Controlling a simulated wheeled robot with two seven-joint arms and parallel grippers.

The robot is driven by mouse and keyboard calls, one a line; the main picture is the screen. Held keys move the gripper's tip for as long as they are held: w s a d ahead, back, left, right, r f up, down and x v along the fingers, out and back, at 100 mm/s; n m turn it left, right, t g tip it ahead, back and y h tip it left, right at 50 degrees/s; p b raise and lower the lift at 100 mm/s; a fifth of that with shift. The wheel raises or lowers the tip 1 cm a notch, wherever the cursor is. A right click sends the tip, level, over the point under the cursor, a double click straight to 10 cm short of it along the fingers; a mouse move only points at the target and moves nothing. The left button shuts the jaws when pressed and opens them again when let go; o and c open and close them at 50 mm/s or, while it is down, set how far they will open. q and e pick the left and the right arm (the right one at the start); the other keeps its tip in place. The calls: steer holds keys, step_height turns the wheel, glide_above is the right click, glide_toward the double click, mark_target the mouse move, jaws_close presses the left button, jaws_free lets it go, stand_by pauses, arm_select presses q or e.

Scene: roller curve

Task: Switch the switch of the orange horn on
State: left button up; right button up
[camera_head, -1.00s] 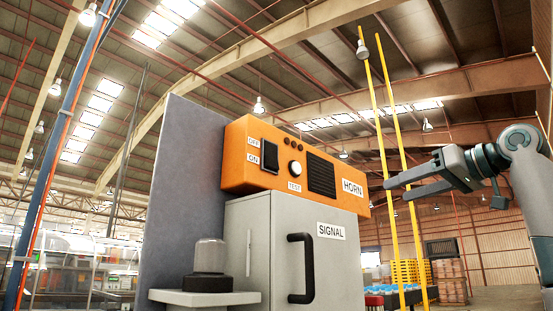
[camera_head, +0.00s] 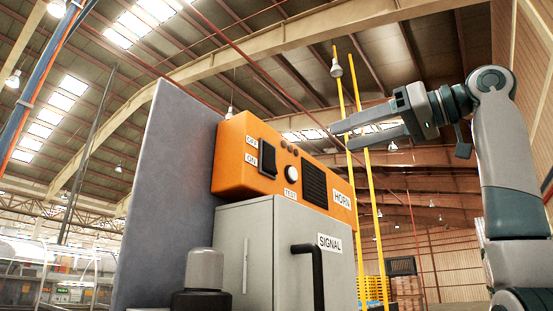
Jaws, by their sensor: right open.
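The orange horn box (camera_head: 232,155) sits on top of a grey cabinet. Its black rocker switch (camera_head: 267,159) is on the left of its front face, beside an OFF label above and an ON label below. Which way the rocker is tipped I cannot tell. A round white TEST button (camera_head: 292,173) and a black grille (camera_head: 315,185) are to the right of it. My right gripper (camera_head: 340,136) is open and empty, fingers pointing left, in front of and above the right part of the horn box, apart from the switch. My left gripper is not in view.
The grey SIGNAL cabinet (camera_head: 262,240) has a black handle (camera_head: 315,268) below the horn. A grey panel (camera_head: 165,200) stands at its left. A grey domed object (camera_head: 204,270) is in front. Yellow poles (camera_head: 366,200) rise behind on the right.

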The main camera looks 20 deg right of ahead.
steer(key=p, duration=0.7)
glide_toward(272, 160)
steer(key=x, duration=0.5)
steer(key=shift+w+a+r, duration=0.1)
steer(key=shift+w+a, duration=0.15)
steer(key=shift+p+x, duration=0.3)
steer(key=shift+x, duration=0.55)
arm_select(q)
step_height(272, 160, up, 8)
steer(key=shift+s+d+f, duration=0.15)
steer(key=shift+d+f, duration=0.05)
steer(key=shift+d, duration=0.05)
arm_select(e)
steer(key=shift+c, duration=0.7)
